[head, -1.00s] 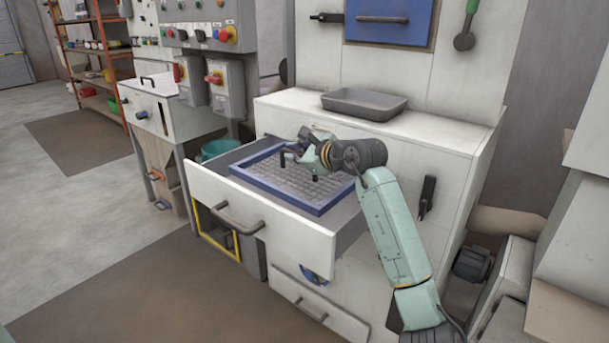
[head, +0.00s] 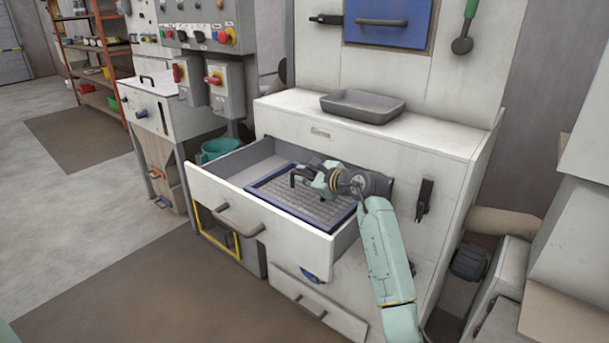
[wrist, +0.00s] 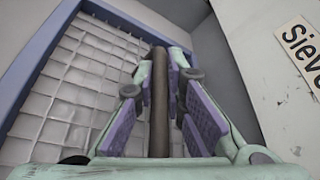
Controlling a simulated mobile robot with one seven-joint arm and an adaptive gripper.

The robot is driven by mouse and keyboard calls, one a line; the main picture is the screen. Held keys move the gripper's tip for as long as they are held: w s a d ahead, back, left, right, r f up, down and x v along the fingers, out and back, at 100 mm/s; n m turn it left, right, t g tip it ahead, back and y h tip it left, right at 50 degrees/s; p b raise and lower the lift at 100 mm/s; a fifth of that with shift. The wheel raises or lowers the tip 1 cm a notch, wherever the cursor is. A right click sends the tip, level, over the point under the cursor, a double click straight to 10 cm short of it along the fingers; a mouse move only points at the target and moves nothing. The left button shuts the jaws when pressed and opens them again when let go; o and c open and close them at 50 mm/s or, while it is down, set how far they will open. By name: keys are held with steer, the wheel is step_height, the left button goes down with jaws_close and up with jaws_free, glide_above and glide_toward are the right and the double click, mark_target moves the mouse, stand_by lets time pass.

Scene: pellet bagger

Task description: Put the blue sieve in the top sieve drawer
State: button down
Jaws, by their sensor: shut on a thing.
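The blue sieve (head: 283,193) has a blue square frame, a grey mesh and a dark handle. It lies inside the open top drawer (head: 228,207), below the front's upper edge, toward the right side. My gripper (head: 316,179) is over the mesh, its fingers closed on the handle. In the wrist view the dark handle bar (wrist: 159,105) runs between the finger pads, with the sieve's mesh (wrist: 70,90) and blue frame to the left. Whether the sieve rests on the drawer floor cannot be told.
The drawer's left part is bare. A grey tray (head: 362,106) stands on the cabinet top. A lower drawer (head: 312,305) is below. A teal bucket (head: 217,148) is behind the drawer's left side. A label (wrist: 298,50) beginning "Sieve" is on the cabinet face.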

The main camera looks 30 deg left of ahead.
steer(key=c, duration=1.7)
jaws_free()
steer(key=shift+o, duration=0.2)
